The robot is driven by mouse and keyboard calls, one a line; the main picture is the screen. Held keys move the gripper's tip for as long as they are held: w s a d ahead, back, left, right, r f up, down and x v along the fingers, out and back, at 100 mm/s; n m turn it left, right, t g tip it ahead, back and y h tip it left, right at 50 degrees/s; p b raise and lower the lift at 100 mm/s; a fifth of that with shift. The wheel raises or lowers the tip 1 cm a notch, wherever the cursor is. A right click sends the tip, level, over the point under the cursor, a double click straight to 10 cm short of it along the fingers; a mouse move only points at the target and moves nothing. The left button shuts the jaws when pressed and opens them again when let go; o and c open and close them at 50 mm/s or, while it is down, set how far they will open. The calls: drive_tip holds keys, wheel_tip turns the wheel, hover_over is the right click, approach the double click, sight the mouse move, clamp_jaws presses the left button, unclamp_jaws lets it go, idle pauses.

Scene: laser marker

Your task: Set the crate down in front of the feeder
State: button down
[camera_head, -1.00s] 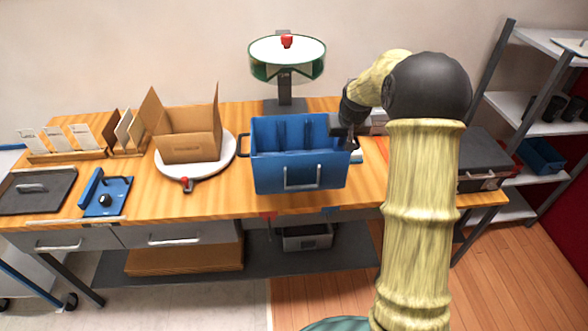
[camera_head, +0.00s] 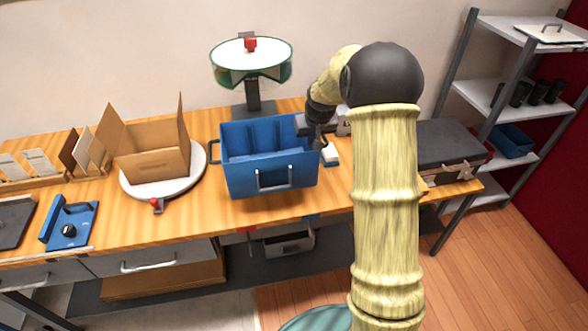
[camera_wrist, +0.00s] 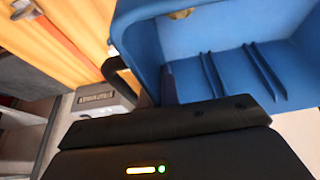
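The blue crate (camera_head: 268,182), open at the top with a light handle on its front, is upright at the middle of the workbench. It is in front of the feeder (camera_head: 252,70), a round green-rimmed bowl on a grey stand. I cannot tell whether its base touches the bench. My gripper (camera_head: 310,128) is at the crate's right rim, by its dark side handle. In the wrist view the crate's inside (camera_wrist: 225,60) fills the upper right, close to my gripper's dark body. The fingers are hidden, so I cannot tell whether they are closed on the crate.
A cardboard box (camera_head: 155,165) stands on a white turntable (camera_head: 198,178) just left of the crate. A small white item (camera_head: 331,156) lies close to its right. A dark case (camera_head: 450,145) is at the bench's right end. A narrow strip of bare wood runs in front.

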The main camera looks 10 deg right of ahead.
drive_tip(key=shift+f, duration=2)
drive_tip(key=shift+p, duration=0.3)
drive_tip(key=shift+w+f+p, duration=0.1)
drive_tip(key=shift+f+p, duration=0.25)
drive_tip(key=shift+f, duration=1.55)
drive_tip(key=shift+a+f, duration=0.1)
drive_tip(key=c, duration=1.6)
unclamp_jaws()
drive_tip(key=shift+c, duration=0.2)
